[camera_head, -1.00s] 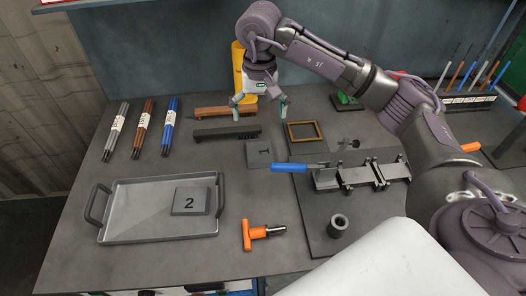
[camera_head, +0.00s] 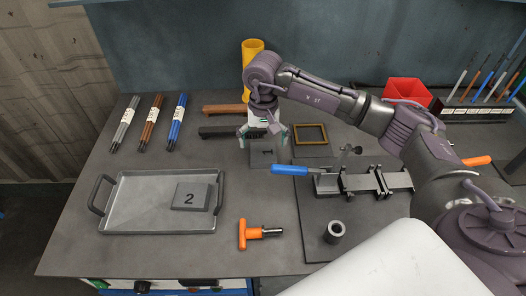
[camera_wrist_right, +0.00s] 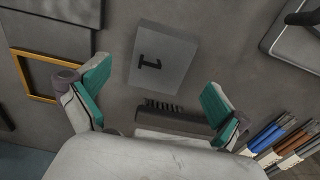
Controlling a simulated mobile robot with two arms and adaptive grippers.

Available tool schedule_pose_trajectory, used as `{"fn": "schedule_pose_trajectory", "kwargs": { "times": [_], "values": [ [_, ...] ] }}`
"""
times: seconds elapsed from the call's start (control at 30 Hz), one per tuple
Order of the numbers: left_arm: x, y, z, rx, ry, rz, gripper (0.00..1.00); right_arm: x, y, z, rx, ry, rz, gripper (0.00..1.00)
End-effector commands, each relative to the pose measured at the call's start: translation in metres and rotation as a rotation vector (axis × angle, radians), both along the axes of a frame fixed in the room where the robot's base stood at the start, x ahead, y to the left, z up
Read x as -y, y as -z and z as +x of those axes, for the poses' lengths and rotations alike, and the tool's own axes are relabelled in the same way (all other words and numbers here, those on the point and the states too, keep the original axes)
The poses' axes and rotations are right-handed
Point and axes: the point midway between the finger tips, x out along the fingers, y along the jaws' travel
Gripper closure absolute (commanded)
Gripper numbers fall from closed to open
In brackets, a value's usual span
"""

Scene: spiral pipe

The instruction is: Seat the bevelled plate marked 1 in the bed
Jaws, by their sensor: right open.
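The grey plate marked 1 (camera_head: 268,157) lies flat on the table, left of the metal fixture; it also shows in the right wrist view (camera_wrist_right: 163,57). My right gripper (camera_head: 263,133) is open and empty above the plate's far edge, partly covering it in the head view. In the right wrist view, the open fingers (camera_wrist_right: 157,92) are spread wide and the plate shows beyond the gap between them. The metal fixture (camera_head: 360,183), which looks like the bed, stands on a dark base to the right, with a blue handle (camera_head: 290,170) at its left. My left gripper is not seen.
A brass-coloured frame (camera_head: 325,133) lies right of the gripper. A dark brush-like bar (camera_head: 218,133) and a brown bar (camera_head: 222,109) lie behind. A tray (camera_head: 125,213) holds plate 2 (camera_head: 190,195). An orange-handled tool (camera_head: 244,234) and a dark ring (camera_head: 334,231) are in front.

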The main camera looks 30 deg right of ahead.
Motion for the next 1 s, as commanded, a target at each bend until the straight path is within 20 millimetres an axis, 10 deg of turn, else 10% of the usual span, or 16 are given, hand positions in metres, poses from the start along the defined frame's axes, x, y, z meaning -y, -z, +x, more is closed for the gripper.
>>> {"fn": "schedule_pose_trajectory", "kwargs": {
  "times": [0.47, 1.0],
  "values": [
    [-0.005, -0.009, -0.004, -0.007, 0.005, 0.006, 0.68, 0.0, 0.032, 0.002, 0.0, -0.001, 0.0, 0.0],
    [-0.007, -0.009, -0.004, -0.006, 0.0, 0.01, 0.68, 0.0, 0.031, 0.002, 0.0, 0.0, 0.0, 0.87]
  ]
}}
